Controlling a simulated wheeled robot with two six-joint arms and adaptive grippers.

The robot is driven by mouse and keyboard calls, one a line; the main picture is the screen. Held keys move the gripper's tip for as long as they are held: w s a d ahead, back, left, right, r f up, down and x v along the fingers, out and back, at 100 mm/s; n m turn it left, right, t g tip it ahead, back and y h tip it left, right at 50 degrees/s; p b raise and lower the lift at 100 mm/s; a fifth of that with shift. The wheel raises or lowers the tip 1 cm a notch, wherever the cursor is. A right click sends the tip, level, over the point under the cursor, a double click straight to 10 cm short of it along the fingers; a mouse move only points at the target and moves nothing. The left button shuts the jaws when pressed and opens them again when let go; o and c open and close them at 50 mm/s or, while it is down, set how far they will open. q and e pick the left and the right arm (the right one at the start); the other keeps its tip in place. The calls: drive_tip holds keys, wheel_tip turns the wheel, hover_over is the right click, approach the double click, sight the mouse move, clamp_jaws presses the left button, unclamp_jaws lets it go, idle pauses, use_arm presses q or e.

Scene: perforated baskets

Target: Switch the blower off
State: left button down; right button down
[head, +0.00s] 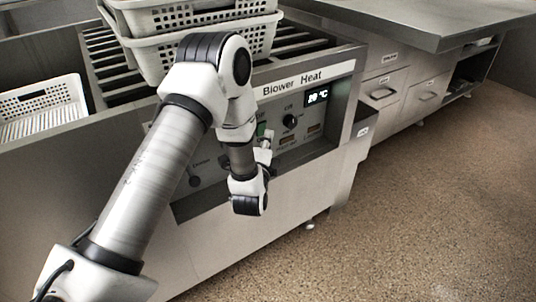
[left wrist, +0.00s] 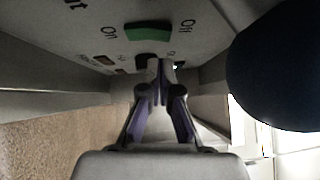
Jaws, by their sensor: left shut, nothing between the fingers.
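The blower switch (left wrist: 148,31) is a green rocker on the grey control panel, seen in the left wrist view between small printed labels. In the head view a sliver of green from the switch (head: 261,129) shows beside my arm, under the "Blower" label. My left gripper (left wrist: 160,66) is shut and empty, with its fingertips close below the switch. Whether they touch the panel I cannot tell. In the head view this gripper (head: 266,151) is small and partly hidden by my wrist. My right gripper is not in view.
The panel also has a black knob (head: 290,121), a temperature display (head: 317,97) and small indicator windows. White perforated baskets (head: 150,50) are stacked on the slatted top, with another basket (head: 45,112) at left. Counter drawers (head: 382,93) stand behind. The floor at right is clear.

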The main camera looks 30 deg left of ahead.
sight(262, 129)
use_arm(q)
drive_tip(key=shift+w+a+r, duration=0.1)
drive_tip(key=shift+w+a, duration=0.1)
drive_tip(key=shift+a, duration=0.35)
drive_tip(key=shift+w+a+r, duration=0.1)
drive_tip(key=shift+w+a, duration=0.1)
drive_tip(key=shift+a, duration=0.35)
